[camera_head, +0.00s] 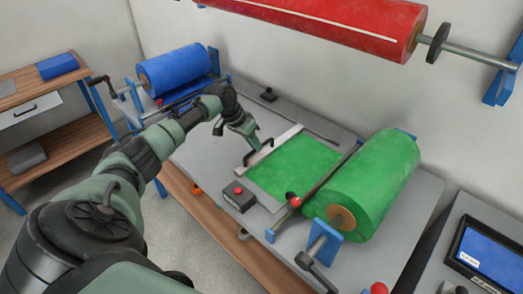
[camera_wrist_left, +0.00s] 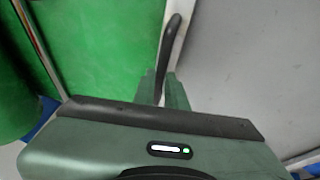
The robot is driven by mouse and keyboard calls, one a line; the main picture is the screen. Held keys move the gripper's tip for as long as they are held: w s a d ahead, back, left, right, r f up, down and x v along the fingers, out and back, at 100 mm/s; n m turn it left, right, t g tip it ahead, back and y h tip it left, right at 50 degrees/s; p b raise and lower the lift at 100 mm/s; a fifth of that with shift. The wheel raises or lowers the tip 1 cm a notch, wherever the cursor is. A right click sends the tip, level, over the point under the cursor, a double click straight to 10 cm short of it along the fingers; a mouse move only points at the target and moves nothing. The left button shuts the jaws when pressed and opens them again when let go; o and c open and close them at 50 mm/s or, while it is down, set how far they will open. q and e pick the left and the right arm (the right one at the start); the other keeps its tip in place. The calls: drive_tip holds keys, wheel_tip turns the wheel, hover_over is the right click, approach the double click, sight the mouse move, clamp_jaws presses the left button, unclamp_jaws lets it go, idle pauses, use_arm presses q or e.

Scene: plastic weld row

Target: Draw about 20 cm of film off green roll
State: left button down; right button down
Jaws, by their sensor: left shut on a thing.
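The green roll (camera_head: 375,185) lies on its holder at the right of the grey bench. A flat green film (camera_head: 295,168) spans the bench from beside the roll to a pale bar (camera_head: 284,137) on its left. The bar carries a dark curved handle (camera_head: 258,154). My left gripper (camera_head: 254,146) is shut on this handle at the film's left edge. In the left wrist view, the handle (camera_wrist_left: 168,42) rises between the fingers (camera_wrist_left: 164,90), with the film (camera_wrist_left: 100,40) to its left. The finger contact is partly hidden. My right gripper is not in view.
A blue roll (camera_head: 178,70) stands at the bench's far left, and a red roll (camera_head: 330,22) hangs above on a rod. A small box with a red button (camera_head: 239,196) sits near the front edge. Bare grey bench (camera_head: 195,155) lies left of the bar.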

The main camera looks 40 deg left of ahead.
use_arm(q)
drive_tip(key=shift+w+a+r, duration=0.1)
drive_tip(key=shift+a, duration=0.7)
drive_tip(key=c, duration=1.6)
unclamp_jaws()
drive_tip(key=shift+o, duration=0.7)
drive_tip(key=b+v, duration=0.1)
drive_tip(key=v, duration=0.6)
drive_tip(key=shift+r, duration=0.3)
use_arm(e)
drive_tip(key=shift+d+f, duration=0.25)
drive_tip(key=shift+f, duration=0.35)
use_arm(q)
drive_tip(key=shift+a, duration=0.1)
